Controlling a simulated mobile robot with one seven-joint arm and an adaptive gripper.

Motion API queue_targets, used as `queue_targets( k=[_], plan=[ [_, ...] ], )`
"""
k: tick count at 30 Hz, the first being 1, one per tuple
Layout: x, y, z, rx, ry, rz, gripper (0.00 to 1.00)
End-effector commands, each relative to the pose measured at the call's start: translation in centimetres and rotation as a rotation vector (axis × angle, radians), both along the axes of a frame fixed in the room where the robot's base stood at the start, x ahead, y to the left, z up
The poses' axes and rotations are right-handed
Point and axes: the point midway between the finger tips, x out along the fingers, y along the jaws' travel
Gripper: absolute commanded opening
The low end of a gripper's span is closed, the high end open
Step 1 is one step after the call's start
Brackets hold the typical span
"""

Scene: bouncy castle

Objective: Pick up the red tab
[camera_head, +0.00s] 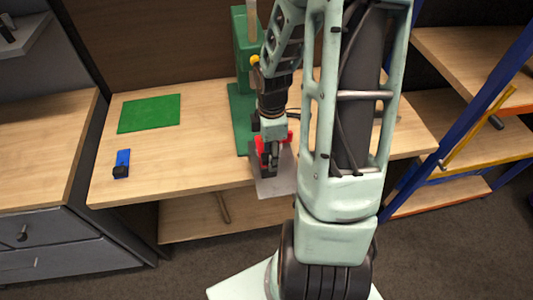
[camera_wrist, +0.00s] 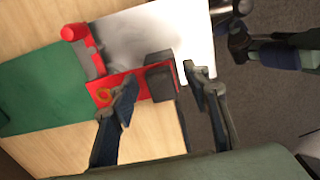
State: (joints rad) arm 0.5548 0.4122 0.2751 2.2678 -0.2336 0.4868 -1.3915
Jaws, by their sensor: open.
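A bright red flat piece (camera_wrist: 120,81), which looks like the red tab, lies beside a pale metal plate (camera_wrist: 150,32) in the wrist view. It has an orange ring at one end and a dark block (camera_wrist: 159,82) against its other end. A red cylinder (camera_wrist: 75,32) sits next to it. In the head view, red parts (camera_head: 289,137) show around my gripper (camera_head: 268,170), which hides most of them. My gripper (camera_wrist: 163,93) is open, its fingers on either side of the dark block and the red piece's near end. I cannot tell whether they touch.
The green machine (camera_head: 242,112) stands on the wooden bench (camera_head: 190,160) behind my gripper. A green mat (camera_head: 150,113) and a blue-and-black object (camera_head: 122,163) lie to the left. A blue-framed shelf (camera_head: 470,120) stands to the right.

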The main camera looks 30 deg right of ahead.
Motion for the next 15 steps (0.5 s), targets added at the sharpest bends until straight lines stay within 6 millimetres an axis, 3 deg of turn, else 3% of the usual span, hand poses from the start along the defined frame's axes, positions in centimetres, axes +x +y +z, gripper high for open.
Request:
queue_targets(
  k=[2,12,15],
  plan=[
    [0.00,-0.01,0.02,0.000,0.000,0.000,0.40],
    [0.00,-0.02,0.04,0.000,0.000,0.000,0.03],
    [0.01,-0.02,0.05,0.000,0.000,0.000,0.00]
  ],
)
